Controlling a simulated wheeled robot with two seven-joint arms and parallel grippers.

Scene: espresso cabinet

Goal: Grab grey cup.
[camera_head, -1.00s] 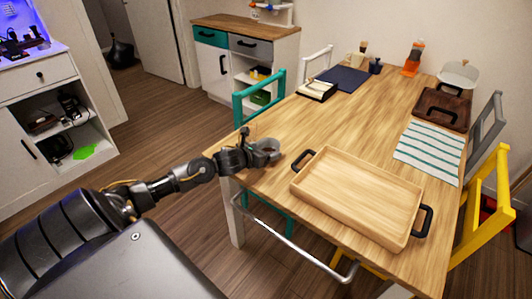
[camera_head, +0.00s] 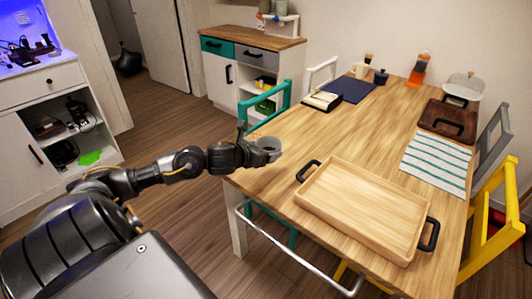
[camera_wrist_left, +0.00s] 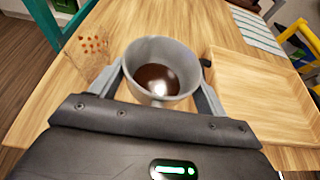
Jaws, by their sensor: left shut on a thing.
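The grey cup (camera_wrist_left: 164,47) sits between the fingers of my left gripper (camera_wrist_left: 160,92) in the left wrist view, with dark brown liquid (camera_wrist_left: 155,79) inside. The cup looks upright. In the head view the cup (camera_head: 268,145) shows small at the end of my left arm, by the table's near left corner. My left gripper (camera_head: 257,153) is shut on the cup there. Whether the cup touches the tabletop cannot be told. My right gripper is not in view.
A wooden tray (camera_head: 362,208) with black handles lies on the table (camera_head: 345,135). A striped cloth (camera_head: 437,163), a dark tray (camera_head: 447,119) and a blue mat (camera_head: 346,89) lie farther back. Teal (camera_head: 265,100) and yellow (camera_head: 492,215) chairs stand at the table's sides.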

